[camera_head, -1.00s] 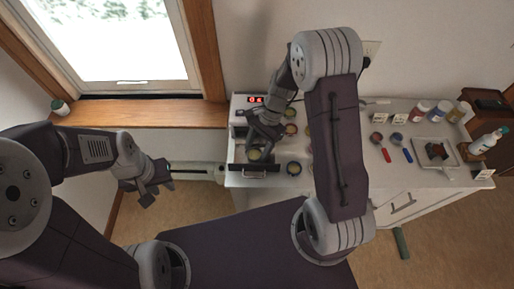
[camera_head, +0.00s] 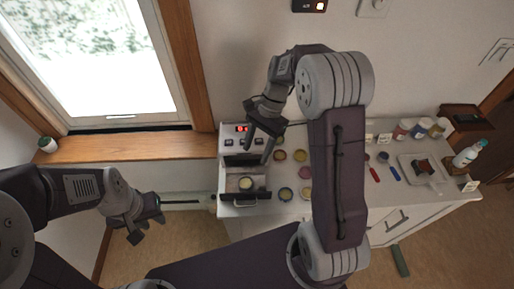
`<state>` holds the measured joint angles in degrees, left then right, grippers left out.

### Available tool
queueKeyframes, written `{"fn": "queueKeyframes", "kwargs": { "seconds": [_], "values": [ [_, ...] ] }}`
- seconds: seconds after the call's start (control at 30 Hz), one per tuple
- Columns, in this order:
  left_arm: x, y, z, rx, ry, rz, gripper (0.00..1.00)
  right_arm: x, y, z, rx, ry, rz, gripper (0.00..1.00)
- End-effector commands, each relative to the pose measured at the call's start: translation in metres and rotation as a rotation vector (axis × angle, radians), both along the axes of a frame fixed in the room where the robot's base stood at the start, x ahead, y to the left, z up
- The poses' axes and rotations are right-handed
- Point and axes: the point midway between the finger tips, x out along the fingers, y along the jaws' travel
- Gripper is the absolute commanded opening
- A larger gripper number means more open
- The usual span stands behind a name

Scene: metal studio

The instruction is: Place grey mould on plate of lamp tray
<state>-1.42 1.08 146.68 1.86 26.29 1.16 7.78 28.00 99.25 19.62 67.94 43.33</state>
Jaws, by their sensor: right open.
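The lamp tray (camera_head: 262,196) is pulled out at the front of the white lamp unit (camera_head: 229,142), which has a red lit display. A round mould (camera_head: 246,184) with a grey rim and pale yellow filling sits on the tray's dark plate. It looks flat and is not held. My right gripper (camera_head: 258,145) is open and empty, above and behind the mould and clear of it. My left gripper (camera_head: 146,222) hangs open and empty to the left of the cabinet, away from the tray.
Several other round moulds (camera_head: 285,194) stand on the white counter right of the tray. Red and blue handled tools (camera_head: 394,173), bottles (camera_head: 403,129) and a square tray (camera_head: 437,184) are further right. My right arm covers the counter's middle.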

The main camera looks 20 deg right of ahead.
Motion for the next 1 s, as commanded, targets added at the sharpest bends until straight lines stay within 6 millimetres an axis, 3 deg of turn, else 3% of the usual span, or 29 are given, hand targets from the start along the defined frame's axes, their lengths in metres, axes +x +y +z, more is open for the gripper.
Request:
{"fn": "queueKeyframes", "kwargs": {
  "seconds": [0.13, 0.33, 0.5, 1.0],
  "values": [
    [0.000, 0.000, 0.000, 0.000, 0.000, 0.000, 0.31, -0.019, -0.002, -0.007, -0.048, -0.080, 0.142, 0.55],
    [0.000, 0.000, 0.000, 0.000, 0.000, 0.000, 0.31, -0.081, -0.017, -0.029, -0.200, -0.343, 0.712, 0.55],
    [0.000, 0.000, 0.000, 0.000, 0.000, 0.000, 0.31, -0.108, -0.021, -0.037, -0.252, -0.449, 0.994, 0.55],
    [0.000, 0.000, 0.000, 0.000, 0.000, 0.000, 0.31, -0.109, -0.022, -0.038, -0.256, -0.457, 1.016, 0.55]
  ]
}}
